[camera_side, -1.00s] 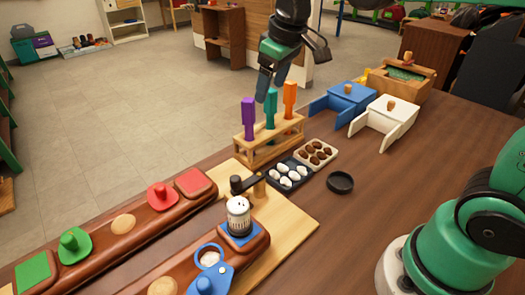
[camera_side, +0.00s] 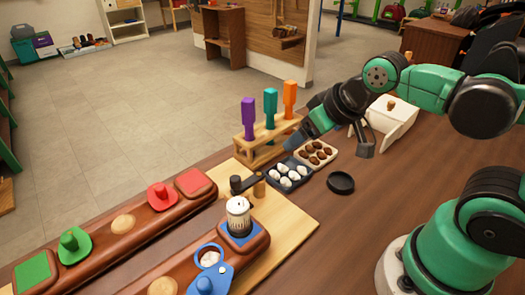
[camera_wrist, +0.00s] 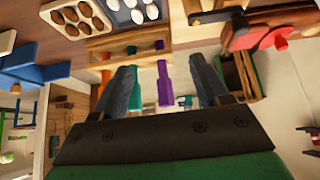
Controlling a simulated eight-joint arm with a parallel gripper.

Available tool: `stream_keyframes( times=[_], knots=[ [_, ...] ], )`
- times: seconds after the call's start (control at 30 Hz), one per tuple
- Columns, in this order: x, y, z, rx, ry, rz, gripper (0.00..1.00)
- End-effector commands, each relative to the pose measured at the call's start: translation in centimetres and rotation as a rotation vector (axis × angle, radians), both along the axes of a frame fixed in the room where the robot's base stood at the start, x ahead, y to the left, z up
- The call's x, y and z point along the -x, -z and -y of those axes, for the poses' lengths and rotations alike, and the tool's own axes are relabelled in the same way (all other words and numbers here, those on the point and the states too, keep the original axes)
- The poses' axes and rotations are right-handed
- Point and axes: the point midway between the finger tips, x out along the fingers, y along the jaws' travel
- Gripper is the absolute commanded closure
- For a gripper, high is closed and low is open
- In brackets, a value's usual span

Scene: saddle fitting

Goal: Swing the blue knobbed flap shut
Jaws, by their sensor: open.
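A blue piece with a round knob and a ring (camera_side: 212,278) lies on the near brown body, at the bottom of the side view. A blue box with a tan knob on top and opened panels stood at the back right; my arm now hides nearly all of it in the side view. Blue panels (camera_wrist: 40,74) show at the left of the wrist view. I cannot tell which of these is the flap named. My gripper (camera_side: 293,142) is open and empty, over the table by the tool rack; its spread fingers (camera_wrist: 166,72) show in the wrist view.
A wooden rack (camera_side: 262,145) holds purple, teal and orange tools beside my gripper. Egg trays (camera_side: 288,174) and a black round dish (camera_side: 340,183) lie in front. A white box (camera_side: 392,112) stands behind my wrist.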

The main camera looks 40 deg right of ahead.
Motion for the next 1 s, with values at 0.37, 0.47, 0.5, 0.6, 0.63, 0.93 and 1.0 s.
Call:
stream_keyframes(
  times=[0.37,0.47,0.5,0.6,0.63,0.93,1.0],
  knots=[
    [0.0,0.0,0.0,0.001,-0.001,-0.001,0.32],
    [0.0,0.0,0.0,0.001,-0.001,-0.001,0.32],
    [0.0,0.0,0.0,0.001,-0.001,-0.001,0.35],
    [-0.1,-0.1,-0.4,0.015,-0.036,-0.01,0.44],
    [-0.2,-0.2,-0.7,0.029,-0.069,-0.018,0.44],
    [-0.3,-0.9,-12.1,0.438,-1.153,-0.199,0.44],
    [0.4,-0.8,-15.2,0.537,-1.458,-0.223,0.44]
  ],
)
